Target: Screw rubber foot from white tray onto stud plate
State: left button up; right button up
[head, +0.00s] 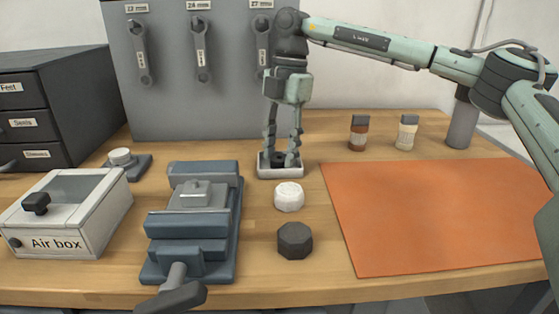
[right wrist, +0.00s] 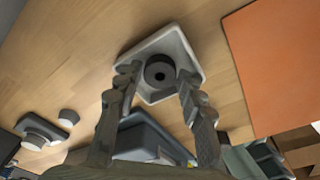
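The white tray (head: 279,172) stands near the back middle of the bench, below the wrench board. A dark round rubber foot with a centre hole (right wrist: 160,74) lies in it. My right gripper (head: 282,158) points down at the tray, its fingers apart on either side of the foot; in the right wrist view (right wrist: 158,84) a gap shows between fingers and foot. A grey block with a small raised top (head: 197,195) sits in the blue-grey vise (head: 188,225); I cannot tell if it is the stud plate. My left gripper is not in view.
A white round piece (head: 289,196) and a dark octagonal piece (head: 294,240) stand in front of the tray. The air box (head: 62,220) is left of the vise. Two small bottles (head: 358,133) (head: 406,132) stand behind the orange mat (head: 435,215), which is clear.

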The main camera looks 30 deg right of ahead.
jog(key=shift+f, duration=0.15)
jog(key=c, duration=0.6)
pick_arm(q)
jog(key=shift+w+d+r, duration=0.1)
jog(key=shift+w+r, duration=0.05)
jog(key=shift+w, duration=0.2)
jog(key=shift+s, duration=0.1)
